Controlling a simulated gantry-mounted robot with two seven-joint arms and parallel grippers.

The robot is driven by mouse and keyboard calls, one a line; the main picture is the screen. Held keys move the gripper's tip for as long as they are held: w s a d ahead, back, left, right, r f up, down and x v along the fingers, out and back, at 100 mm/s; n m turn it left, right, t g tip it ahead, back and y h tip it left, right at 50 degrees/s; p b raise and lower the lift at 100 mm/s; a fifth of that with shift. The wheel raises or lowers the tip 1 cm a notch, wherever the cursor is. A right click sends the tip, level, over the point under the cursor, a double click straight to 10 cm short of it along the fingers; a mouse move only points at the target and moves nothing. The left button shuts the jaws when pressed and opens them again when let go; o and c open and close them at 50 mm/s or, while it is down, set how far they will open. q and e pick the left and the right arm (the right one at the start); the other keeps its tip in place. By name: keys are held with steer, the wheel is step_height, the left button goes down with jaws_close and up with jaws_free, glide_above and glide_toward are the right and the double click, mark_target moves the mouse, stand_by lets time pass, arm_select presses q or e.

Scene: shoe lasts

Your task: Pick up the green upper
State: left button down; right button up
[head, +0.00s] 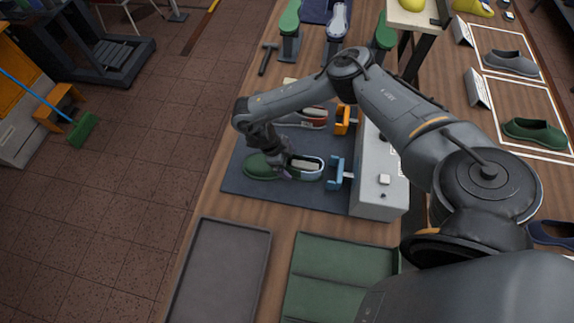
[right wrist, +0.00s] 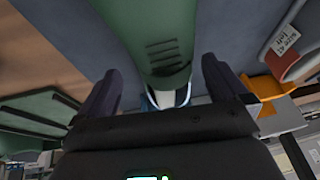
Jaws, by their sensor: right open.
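A green upper (head: 260,167) lies on its side of the dark blue mat (head: 240,187), its toe pointing left and its open, pale-lined end toward a blue clamp (head: 336,173). My right gripper (head: 284,172) is low over its middle, partly hiding it. In the right wrist view the green upper (right wrist: 163,45) runs between the two open fingers, with visible gaps on both sides. Whether the fingers touch it lower down cannot be seen. Another green upper (head: 535,133) sits in a white-outlined space at the right. My left gripper is out of view.
A red and grey shoe (head: 312,121) lies behind, by an orange clamp (head: 343,120). A grey machine box (head: 379,180) stands right of the mat. An empty dark tray (head: 222,270) and a green tray (head: 335,262) are in front. A hammer (head: 268,58) lies behind.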

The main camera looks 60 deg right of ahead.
steer(key=b+x, duration=0.1)
steer(key=x, duration=0.3)
steer(key=shift+s+d+f, duration=0.1)
steer(key=shift+s+d, duration=0.1)
steer(key=shift+d, duration=0.05)
steer(key=shift+c, duration=0.2)
steer(key=c, duration=0.9)
